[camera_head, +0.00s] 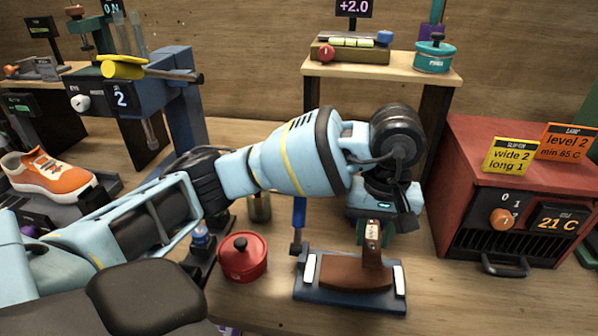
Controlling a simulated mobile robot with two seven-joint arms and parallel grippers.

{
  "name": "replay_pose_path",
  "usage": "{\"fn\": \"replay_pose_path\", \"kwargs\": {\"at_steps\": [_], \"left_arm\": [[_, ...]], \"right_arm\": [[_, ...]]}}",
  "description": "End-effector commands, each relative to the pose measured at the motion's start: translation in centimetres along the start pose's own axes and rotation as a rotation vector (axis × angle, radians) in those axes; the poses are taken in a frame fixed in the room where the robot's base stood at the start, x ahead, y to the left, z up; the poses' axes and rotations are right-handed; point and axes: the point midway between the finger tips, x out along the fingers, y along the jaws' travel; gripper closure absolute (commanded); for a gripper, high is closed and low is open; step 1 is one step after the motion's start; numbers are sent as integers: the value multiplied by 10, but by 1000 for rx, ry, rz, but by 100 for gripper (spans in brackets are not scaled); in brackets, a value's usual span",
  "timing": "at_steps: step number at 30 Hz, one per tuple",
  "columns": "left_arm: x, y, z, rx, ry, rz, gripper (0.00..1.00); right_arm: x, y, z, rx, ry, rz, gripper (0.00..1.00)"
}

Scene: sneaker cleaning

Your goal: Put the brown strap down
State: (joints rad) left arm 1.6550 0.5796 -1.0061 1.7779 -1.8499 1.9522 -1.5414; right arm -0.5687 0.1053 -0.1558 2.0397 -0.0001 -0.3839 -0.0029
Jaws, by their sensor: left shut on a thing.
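My left gripper (373,232) points down over a blue base (350,295) with white side bars. It is shut on the upright upper end of the brown strap (373,256). A flat brown piece (345,273) lies between the white bars, right below the strap. I cannot tell whether the strap is joined to this piece or only touches it. The fingertips are small and partly hidden by the gripper body. My right gripper is not in view.
A red lidded pot (242,262) stands left of the base. A red heater box (520,190) with a dial and 21 C display stands right. A wooden shelf (390,72) is behind. An orange sneaker (47,175) lies far left. Bare table shows in front.

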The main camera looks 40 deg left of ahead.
Motion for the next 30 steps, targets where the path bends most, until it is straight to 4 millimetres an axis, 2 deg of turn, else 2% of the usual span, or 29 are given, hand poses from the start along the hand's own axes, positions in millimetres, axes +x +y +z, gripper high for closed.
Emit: {"fn": "replay_pose_path", "kwargs": {"at_steps": [6, 21, 25, 30], "left_arm": [[-2, -26, -46, -7, 0, -1, 94], [-1, -78, -141, -3, -1, 0, 94], [18, -77, -139, 3, -2, -1, 94], [24, -76, -139, 2, 0, 0, 94]], "right_arm": [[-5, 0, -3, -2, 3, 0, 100], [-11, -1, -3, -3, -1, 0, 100], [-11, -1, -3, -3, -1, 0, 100], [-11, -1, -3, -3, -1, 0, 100]]}}
